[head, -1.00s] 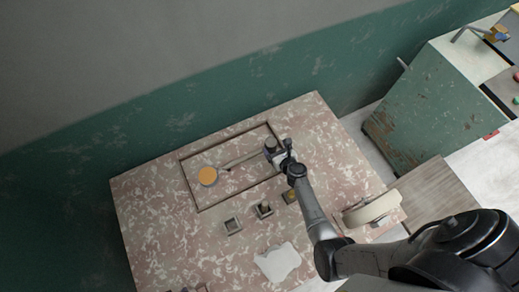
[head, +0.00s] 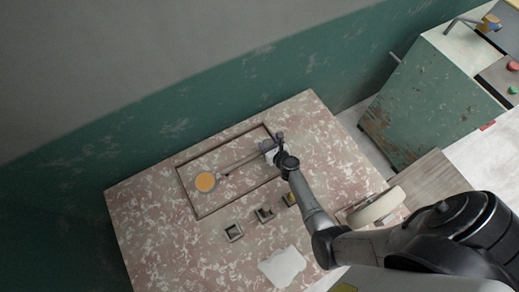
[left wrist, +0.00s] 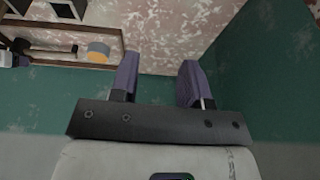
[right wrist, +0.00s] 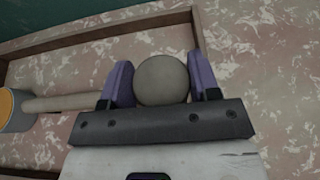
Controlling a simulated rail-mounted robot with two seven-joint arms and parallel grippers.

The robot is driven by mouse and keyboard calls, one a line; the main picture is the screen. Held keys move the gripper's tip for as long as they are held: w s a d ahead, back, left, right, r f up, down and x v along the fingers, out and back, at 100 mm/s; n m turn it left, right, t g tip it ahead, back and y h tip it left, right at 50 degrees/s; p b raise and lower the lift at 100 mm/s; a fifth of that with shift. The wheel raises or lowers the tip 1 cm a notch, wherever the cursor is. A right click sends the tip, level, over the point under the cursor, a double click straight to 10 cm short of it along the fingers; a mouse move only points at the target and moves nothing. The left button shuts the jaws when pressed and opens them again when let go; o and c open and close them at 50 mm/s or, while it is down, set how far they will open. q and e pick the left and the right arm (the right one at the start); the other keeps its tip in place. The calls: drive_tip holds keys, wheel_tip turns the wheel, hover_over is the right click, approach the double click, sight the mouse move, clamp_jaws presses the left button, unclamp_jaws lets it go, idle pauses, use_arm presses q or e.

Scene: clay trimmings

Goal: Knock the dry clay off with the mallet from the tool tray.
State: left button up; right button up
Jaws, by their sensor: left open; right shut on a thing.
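The mallet (head: 205,182), with an orange face and grey rim, lies at the left end of the tool tray (head: 197,215), its pale handle running right. In the right wrist view the mallet head (right wrist: 12,108) is at the left edge. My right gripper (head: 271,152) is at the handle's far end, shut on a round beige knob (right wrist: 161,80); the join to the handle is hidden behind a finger. My left gripper (left wrist: 158,75) is open and empty, out of the head view; its wrist view shows the mallet head (left wrist: 98,51) beyond it. I cannot make out dry clay.
Small square holders (head: 234,232) stand in front of the tray. A white sheet-like patch (head: 283,267) lies near the table's front. A cream disc (head: 376,207) stands at the right. A green cabinet (head: 425,105) is further right. The wall runs behind the table (head: 150,235).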

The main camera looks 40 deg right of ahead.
drive_tip(key=c, duration=0.4)
drive_tip(key=shift+r, duration=0.1)
